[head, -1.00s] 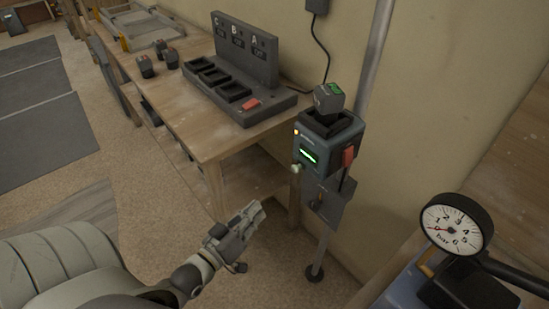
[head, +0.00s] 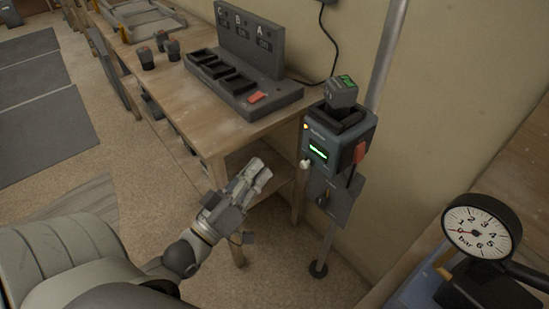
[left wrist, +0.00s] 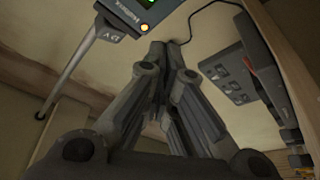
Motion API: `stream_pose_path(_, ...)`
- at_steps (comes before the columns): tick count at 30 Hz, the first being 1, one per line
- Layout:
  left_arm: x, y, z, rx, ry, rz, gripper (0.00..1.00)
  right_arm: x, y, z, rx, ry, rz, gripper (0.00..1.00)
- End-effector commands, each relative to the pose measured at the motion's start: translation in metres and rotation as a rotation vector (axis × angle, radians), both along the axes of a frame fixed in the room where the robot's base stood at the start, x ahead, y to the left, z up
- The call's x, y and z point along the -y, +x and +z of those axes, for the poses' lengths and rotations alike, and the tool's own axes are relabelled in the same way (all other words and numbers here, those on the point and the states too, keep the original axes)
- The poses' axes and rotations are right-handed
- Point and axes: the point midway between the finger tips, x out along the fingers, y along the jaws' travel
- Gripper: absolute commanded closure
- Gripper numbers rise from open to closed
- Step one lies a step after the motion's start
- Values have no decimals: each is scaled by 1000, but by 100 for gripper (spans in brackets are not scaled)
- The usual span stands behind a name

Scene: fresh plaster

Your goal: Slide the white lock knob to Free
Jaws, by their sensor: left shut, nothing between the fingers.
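The white lock knob (head: 305,163) sits on the left side of the dark charger-like box (head: 340,141) on the post. The box has a lit green display (head: 318,151), an amber lamp and a red lever (head: 360,152). Any Free marking is too small to read. My left gripper (head: 264,174) is shut and empty, in front of the table and left of the knob, apart from it. In the left wrist view its fingers (left wrist: 168,52) are together, and part of the box (left wrist: 128,14) with its amber lamp shows at the top. My right gripper is not in view.
A wooden table (head: 205,128) with a dark slotted rack (head: 238,88) stands behind my left gripper. A grey-and-green block (head: 341,92) sits in the box's top. A pressure gauge (head: 482,232) is at the lower right.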

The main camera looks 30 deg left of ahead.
Motion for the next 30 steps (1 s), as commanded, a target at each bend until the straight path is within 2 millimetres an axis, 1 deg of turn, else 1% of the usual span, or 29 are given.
stream_pose_path(5, 2, 19, 8, 4, -2, 1, 100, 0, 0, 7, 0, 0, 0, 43)
stream_pose_path(21, 13, 92, 30, 2, 0, 0, 100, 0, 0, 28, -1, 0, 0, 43)
stream_pose_path(24, 23, 88, 11, -6, -2, -1, 100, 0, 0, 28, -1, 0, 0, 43)
stream_pose_path(30, 32, 84, -4, -1, 0, 0, 100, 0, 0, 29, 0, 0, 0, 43)
